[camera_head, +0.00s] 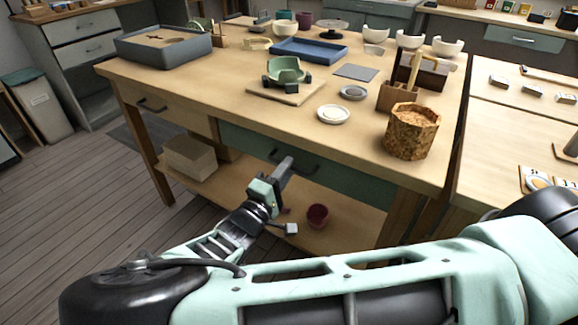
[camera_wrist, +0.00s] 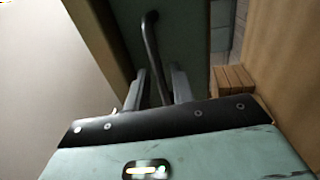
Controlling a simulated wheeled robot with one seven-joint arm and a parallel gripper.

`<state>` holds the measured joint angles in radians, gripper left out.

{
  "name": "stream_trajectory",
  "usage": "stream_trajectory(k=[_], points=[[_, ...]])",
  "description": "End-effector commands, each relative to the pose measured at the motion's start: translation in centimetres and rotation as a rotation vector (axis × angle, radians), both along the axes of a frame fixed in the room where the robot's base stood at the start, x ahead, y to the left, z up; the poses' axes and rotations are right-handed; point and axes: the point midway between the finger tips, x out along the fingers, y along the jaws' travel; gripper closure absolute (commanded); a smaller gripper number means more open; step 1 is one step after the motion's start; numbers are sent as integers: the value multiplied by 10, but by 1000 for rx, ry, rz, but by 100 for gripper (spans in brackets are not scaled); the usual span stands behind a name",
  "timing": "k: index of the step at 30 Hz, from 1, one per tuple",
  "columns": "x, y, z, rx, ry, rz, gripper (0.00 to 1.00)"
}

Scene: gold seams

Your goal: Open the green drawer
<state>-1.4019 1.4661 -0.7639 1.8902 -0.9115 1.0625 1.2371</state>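The green drawer (camera_head: 345,178) is in the front of the wooden workbench, and its front looks flush with the bench. Its dark bar handle (camera_head: 305,168) is partly hidden by my gripper (camera_head: 284,165), which reaches up to it from below. In the wrist view the green drawer front (camera_wrist: 185,35) shows behind the handle (camera_wrist: 151,48). My gripper (camera_wrist: 158,88) is open, with one finger on each side of the handle bar. A gap shows between the bar and the fingers, so I cannot see a firm hold.
The workbench top (camera_head: 225,75) holds a blue tray (camera_head: 308,52), a green cradle-like piece (camera_head: 286,72) and a cork-like pot (camera_head: 412,132). A wooden drawer (camera_head: 165,108) is left of the green one. On the lower shelf are a pale stack (camera_head: 190,158) and a red cup (camera_head: 318,215).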

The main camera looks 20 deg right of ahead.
Motion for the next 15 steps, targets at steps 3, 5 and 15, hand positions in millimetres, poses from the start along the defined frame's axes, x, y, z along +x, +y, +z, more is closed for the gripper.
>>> stream_trajectory(k=[3, 5, 15], points=[[6, -10, 2, -2, -1, -2, 76], [8, -12, 3, -1, 0, -1, 76], [10, -14, 3, -1, 1, 0, 78]])
